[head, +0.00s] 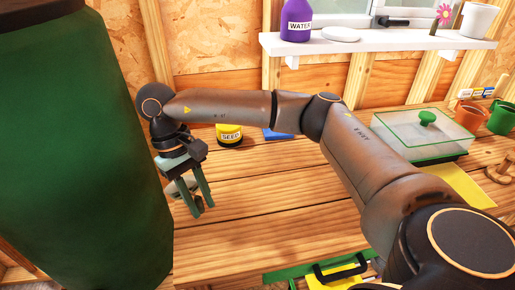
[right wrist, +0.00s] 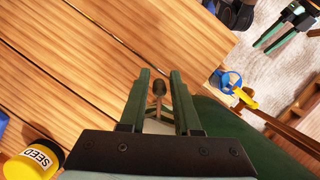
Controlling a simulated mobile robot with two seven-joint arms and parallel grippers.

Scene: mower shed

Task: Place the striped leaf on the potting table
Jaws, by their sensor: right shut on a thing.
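My right gripper (head: 203,202) reaches over the left end of the wooden potting table (head: 270,210), its fingers pointing down. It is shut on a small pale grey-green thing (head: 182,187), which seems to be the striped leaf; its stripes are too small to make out. In the right wrist view, a brown rounded tip on a thin stem (right wrist: 158,88) shows between the green fingers, with the boards behind it. I cannot tell whether the leaf touches the table. My left gripper (right wrist: 272,42) shows only in the right wrist view, fingers apart and empty, away from the table over the pale floor.
A large dark green thing (head: 75,140) stands close at the left. A yellow seed jar (head: 229,134) and a blue item (head: 278,134) stand behind. A clear lidded box (head: 425,135) and pots (head: 467,115) are at the right. The table's middle is clear.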

